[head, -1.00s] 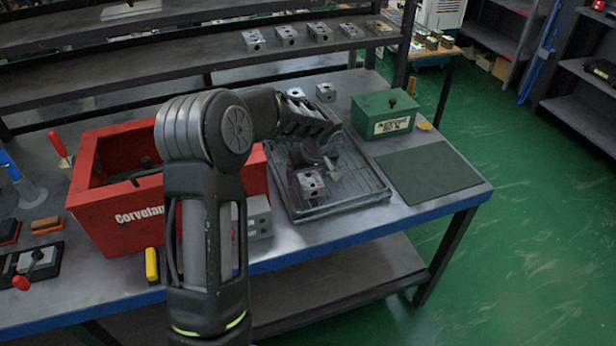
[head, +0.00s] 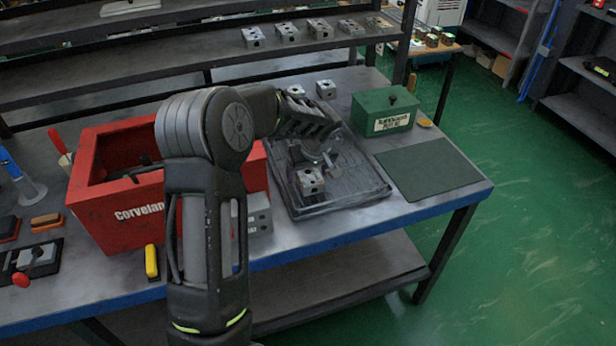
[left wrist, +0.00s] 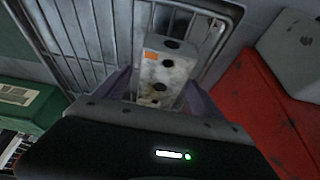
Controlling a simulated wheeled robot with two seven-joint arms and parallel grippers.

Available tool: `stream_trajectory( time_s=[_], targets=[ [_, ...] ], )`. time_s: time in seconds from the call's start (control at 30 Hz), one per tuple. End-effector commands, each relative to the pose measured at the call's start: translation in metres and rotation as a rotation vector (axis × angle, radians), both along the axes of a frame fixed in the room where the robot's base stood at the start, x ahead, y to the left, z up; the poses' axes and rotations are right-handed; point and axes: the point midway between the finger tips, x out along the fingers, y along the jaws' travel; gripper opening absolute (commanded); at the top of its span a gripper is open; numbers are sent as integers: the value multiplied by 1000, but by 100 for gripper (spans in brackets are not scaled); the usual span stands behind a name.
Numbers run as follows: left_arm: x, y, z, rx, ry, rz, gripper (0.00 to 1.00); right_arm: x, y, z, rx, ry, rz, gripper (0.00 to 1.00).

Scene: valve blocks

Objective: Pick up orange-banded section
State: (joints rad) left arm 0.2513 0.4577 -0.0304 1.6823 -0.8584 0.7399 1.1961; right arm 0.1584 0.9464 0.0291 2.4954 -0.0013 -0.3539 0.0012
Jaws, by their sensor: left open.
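The orange-banded section is a pale, worn metal block (left wrist: 168,72) with dark round holes and an orange patch near one edge. In the left wrist view it lies in a ribbed tray, between the fingers of my left gripper (left wrist: 162,88), which is open around it. I cannot tell whether the fingers touch it. In the head view a metal block (head: 310,181), apparently the same one, sits in the dark tray (head: 345,203); its orange band cannot be made out there. My left gripper (head: 325,160) is just behind it, low over the tray. My right gripper is not in view.
A red crate (head: 135,215) stands left of the tray, with a grey box (head: 258,215) by it. A green box (head: 385,111) and a flat green mat (head: 428,169) are to the right. More blocks line the shelf (head: 200,58).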

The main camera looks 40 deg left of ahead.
Motion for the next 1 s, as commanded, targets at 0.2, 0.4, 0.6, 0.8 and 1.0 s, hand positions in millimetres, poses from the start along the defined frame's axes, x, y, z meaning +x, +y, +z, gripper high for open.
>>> stream_trajectory(
  time_s=[0.2, 0.4, 0.6, 0.8, 1.0],
  targets=[
    [0, 0, -2, 1, -1, 0, 78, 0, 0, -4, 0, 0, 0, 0],
    [0, 0, -2, 0, 0, 0, 69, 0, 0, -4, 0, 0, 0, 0],
    [0, 0, -2, 0, 0, 0, 53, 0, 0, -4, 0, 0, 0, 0],
    [0, 0, -2, 0, 0, 0, 36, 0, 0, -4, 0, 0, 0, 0],
    [0, 0, -2, -1, 1, 0, 20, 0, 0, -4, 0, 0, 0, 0]
  ],
)
